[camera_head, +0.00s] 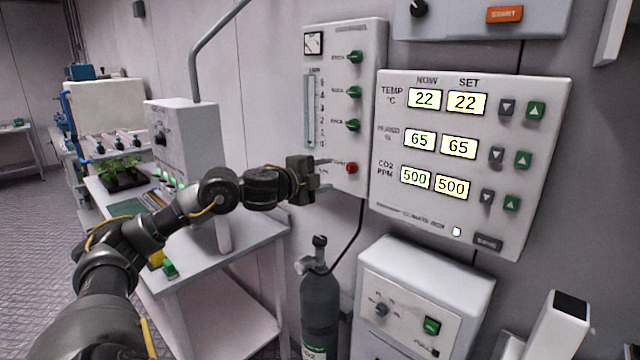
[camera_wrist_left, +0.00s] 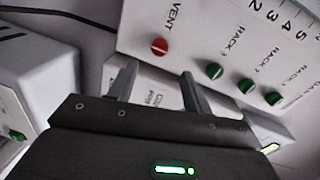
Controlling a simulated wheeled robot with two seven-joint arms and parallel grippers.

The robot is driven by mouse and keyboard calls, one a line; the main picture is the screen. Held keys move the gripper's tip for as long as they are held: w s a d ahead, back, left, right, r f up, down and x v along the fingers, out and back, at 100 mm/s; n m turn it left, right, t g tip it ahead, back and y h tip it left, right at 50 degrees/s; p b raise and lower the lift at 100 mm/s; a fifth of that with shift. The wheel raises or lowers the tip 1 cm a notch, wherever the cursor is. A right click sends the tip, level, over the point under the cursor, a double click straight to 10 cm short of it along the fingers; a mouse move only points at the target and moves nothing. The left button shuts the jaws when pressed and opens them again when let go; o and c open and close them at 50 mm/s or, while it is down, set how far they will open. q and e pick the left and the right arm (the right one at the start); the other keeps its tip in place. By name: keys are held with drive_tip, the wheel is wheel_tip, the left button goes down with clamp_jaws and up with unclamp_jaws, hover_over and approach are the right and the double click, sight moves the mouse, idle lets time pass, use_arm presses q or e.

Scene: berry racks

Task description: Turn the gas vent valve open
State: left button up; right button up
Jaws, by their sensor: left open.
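The gas vent valve is a small red knob (camera_head: 352,168) at the lower right of the white gas panel (camera_head: 372,60) on the wall. In the left wrist view the red knob (camera_wrist_left: 159,46) shows beside the word VENT, a little beyond and between the fingertips. My left gripper (camera_head: 327,173) is open and empty, just left of the knob in the head view and apart from it. Its two fingers (camera_wrist_left: 159,70) point toward the panel in the wrist view. How far the knob is turned is hard to tell. My right gripper is out of view.
Several green rack knobs (camera_head: 353,91) sit above the red one, beside a flow tube (camera_head: 309,110). A climate box (camera_head: 545,150) juts out at the right. A gas cylinder (camera_head: 320,300) and a white cabinet (camera_head: 460,270) stand below. A white table (camera_head: 250,250) lies under my left arm.

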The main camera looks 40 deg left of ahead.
use_arm(q)
drive_tip(key=shift+s+d+r, duration=0.1)
drive_tip(key=shift+s+d, duration=0.05)
drive_tip(key=shift+s, duration=0.65)
